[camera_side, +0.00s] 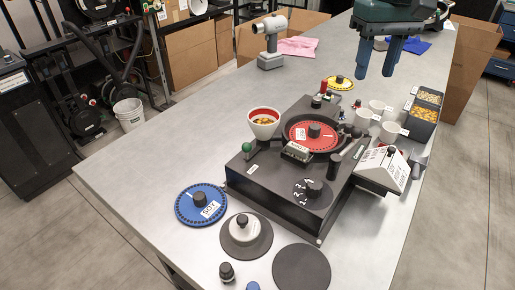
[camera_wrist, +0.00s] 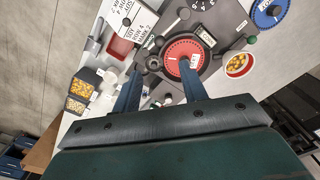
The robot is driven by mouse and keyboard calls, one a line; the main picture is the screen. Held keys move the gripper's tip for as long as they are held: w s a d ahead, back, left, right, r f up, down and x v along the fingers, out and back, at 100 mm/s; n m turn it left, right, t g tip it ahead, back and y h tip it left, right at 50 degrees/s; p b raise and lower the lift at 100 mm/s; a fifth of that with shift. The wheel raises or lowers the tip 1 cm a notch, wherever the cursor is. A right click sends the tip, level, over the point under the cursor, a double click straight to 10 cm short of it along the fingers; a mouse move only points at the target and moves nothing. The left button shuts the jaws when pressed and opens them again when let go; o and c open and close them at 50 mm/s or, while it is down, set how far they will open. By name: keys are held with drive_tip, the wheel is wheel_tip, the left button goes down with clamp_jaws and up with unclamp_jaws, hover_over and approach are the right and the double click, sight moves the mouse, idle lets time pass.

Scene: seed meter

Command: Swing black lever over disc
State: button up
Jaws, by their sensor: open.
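The red disc (camera_side: 299,127) sits on top of the dark grey machine (camera_side: 262,185), with a black knob at its centre and a white label. The red disc also shows in the wrist view (camera_wrist: 177,48). A black upright handle, which looks like the black lever (camera_side: 335,161), stands at the disc's front right edge, beside the disc. In the wrist view a round black top (camera_wrist: 153,63) at the disc's left edge may be the same lever. My gripper (camera_side: 376,76) is open and empty, high above the table behind the machine. Its fingers (camera_wrist: 160,78) frame the disc's edge in the wrist view.
A white bowl (camera_side: 264,126) and green-knobbed lever (camera_side: 247,150) are left of the disc. White cups (camera_side: 376,108), seed bins (camera_side: 425,108) and a white sign box (camera_side: 384,168) stand right. A blue disc (camera_side: 186,205) lies front left.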

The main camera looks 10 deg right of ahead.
sight(358, 129)
wheel_tip(358, 129, down, 13)
drive_tip(key=shift+f, duration=0.15)
idle(0.6)
clamp_jaws()
